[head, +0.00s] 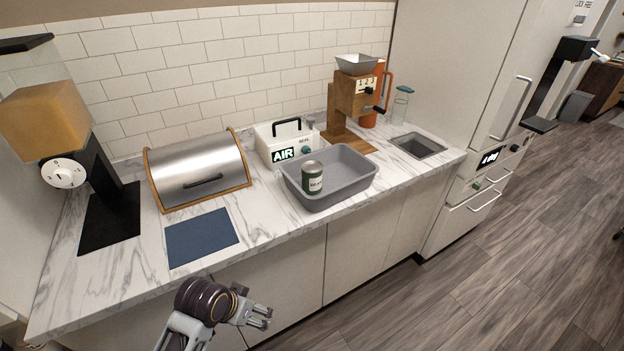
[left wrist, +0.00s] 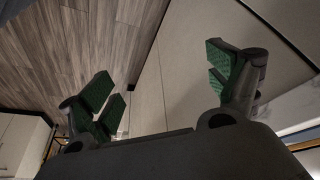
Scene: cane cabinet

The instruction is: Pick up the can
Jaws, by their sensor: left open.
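A green can (head: 312,178) with a pale label and a metal top stands upright in the grey bin (head: 358,187), near its left side. The bin rests on the marble counter. My left gripper (head: 264,314) is in front of the counter and below its top, left of the can and well apart from it. In the left wrist view, its green-padded fingers (left wrist: 168,88) are spread open with nothing between them. The can does not show in that view. My right gripper is not in view.
A metal bread box (head: 199,170), a blue mat (head: 202,237), a white AIR box (head: 285,142) and a wooden grinder (head: 352,100) are on the counter (head: 280,212). A small sink (head: 418,145) lies to the right. The floor (head: 500,230) is clear.

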